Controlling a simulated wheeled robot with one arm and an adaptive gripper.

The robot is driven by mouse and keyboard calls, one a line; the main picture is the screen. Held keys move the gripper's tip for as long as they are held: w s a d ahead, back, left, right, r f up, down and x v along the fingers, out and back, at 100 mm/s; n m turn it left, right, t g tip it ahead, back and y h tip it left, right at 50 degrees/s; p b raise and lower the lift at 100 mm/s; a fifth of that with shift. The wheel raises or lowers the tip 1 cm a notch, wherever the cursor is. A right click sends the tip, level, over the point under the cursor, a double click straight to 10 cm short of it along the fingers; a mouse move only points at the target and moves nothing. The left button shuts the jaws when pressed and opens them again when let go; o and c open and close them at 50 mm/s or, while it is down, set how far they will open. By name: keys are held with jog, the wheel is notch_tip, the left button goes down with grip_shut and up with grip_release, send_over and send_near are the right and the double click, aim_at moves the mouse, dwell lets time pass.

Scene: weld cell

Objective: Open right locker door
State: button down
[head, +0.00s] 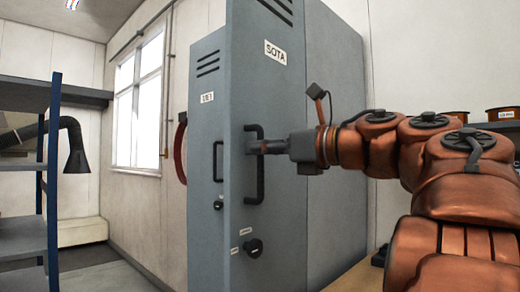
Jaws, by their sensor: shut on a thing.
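The grey right locker door (280,110), labelled SOTA, stands in the middle of the head view. Its left edge stands out in front of the left door, so it looks ajar; the gap behind it is hidden. Its dark vertical bar handle (260,185) is near that left edge, with a round black knob (254,247) below. My gripper (262,147) reaches in from the right and is shut on the upper part of this handle. The fingertips are small and partly hidden by the bar.
The left locker door (207,120), with its own handle (217,160), is beside it and looks closed. A blue-posted shelf (52,170) and a black extraction hose (75,145) stand at the left. Floor (100,280) shows between shelf and locker. Spools (503,113) sit at the right.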

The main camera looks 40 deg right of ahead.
jog(key=c, duration=1.2)
grip_release()
jog(key=v, duration=1.2)
jog(key=shift+a, duration=0.1)
